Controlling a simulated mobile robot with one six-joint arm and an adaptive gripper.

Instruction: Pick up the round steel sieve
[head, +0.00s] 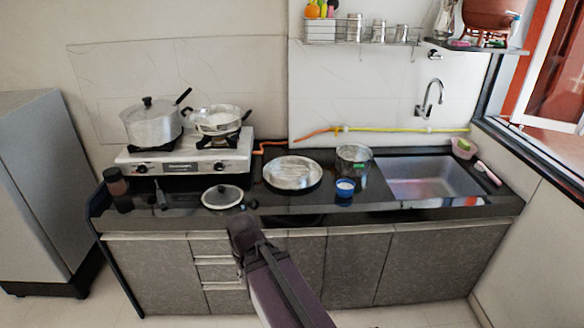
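A round, shallow steel vessel (292,172), which looks like the round steel sieve, lies flat on the dark counter right of the stove. Its shiny inside faces up; any mesh is too small to make out. My arm rises from the bottom of the head view, and its dark end with my gripper (241,212) is at the counter's front edge. In the picture it is below and left of the sieve, apart from it. The fingers are too small and dark to tell whether they are open or shut.
A blue cup (345,188) and a steel pot (353,158) stand right of the sieve, before the sink (430,175). The stove (185,156) holds a large pot (152,125) and a pan (218,120).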

